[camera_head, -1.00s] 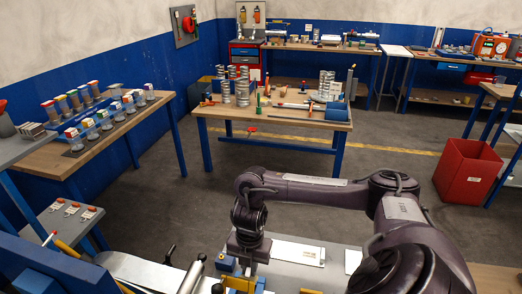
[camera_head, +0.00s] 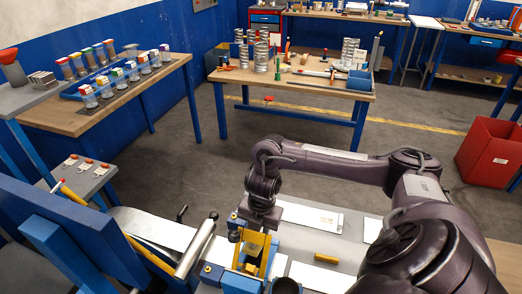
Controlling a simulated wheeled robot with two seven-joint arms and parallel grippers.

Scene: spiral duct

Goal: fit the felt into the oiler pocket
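My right arm comes in from the right, and its gripper (camera_head: 252,243) points down over a blue and yellow fixture (camera_head: 243,272) on the grey bench at the bottom of the view. The fingertips blend with the yellow parts of the fixture, so I cannot tell whether they are open or shut, or touch anything. I cannot make out the felt or the oiler pocket; both are hidden or too small to tell. My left gripper is not in view.
A metal roller (camera_head: 196,247) and a pale sheet (camera_head: 150,228) lie left of the fixture. A yellow bar (camera_head: 327,258) and a white plate (camera_head: 312,217) are to its right. A wooden table (camera_head: 300,88) with metal ducts and a red bin (camera_head: 488,152) stand beyond clear floor.

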